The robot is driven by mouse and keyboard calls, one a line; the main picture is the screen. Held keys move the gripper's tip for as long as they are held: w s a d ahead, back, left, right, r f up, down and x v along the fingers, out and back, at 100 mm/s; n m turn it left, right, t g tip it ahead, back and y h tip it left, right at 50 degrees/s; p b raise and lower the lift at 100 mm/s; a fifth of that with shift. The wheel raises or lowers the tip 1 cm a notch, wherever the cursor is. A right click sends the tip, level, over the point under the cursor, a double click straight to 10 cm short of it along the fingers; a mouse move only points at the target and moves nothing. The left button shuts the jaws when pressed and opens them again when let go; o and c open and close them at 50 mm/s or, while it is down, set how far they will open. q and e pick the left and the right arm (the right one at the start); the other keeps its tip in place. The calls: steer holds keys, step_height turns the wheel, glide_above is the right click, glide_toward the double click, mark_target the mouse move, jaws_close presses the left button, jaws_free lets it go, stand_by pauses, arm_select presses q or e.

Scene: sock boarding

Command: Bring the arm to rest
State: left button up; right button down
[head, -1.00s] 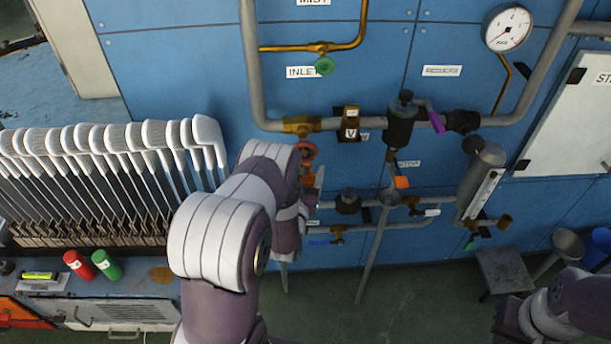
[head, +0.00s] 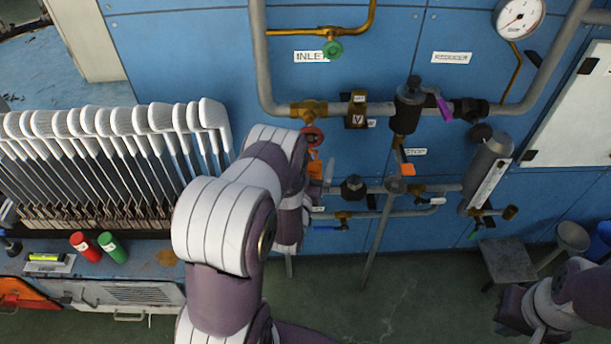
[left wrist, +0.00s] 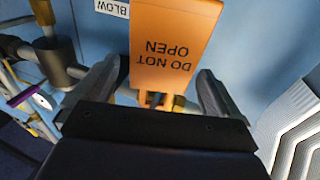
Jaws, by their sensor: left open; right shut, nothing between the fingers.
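My left arm (head: 225,225) reaches up in the middle of the head view toward the pipework. My left gripper (left wrist: 155,100) is open in the left wrist view, one finger on each side of an orange tag (left wrist: 172,45) reading "DO NOT OPEN". I cannot tell whether the fingers touch the tag. The tag also shows in the head view (head: 314,165) below a red handwheel (head: 312,136), beside my left wrist. My right arm (head: 560,295) is low at the right edge of the head view. Its gripper (head: 512,308) is shut and empty, its tips hardly distinct.
A blue panel carries grey pipes, valves and a pressure gauge (head: 519,18). A rack of white sock boards (head: 120,122) stands left of my left arm. A grey stool (head: 507,260) stands near my right arm.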

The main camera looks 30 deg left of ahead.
arm_select(q)
steer(key=r+v, duration=0.1)
steer(key=v, duration=1)
steer(key=w+d+r+m+g+h+p, duration=0.2)
steer(key=w+d+g+h, duration=0.2)
steer(key=w+g, duration=0.25)
steer(key=s+d+r+g+p, duration=0.1)
steer(key=s+r+g, duration=0.3)
steer(key=s, duration=0.4)
steer(key=s+d+r+m+g+h+p, duration=0.1)
steer(key=s+d+r+g, duration=0.3)
steer(key=s, duration=0.4)
steer(key=shift+d+r+g, duration=0.15)
steer(key=shift+r+g, duration=0.3)
steer(key=shift+g, duration=0.5)
steer(key=shift+s, duration=0.1)
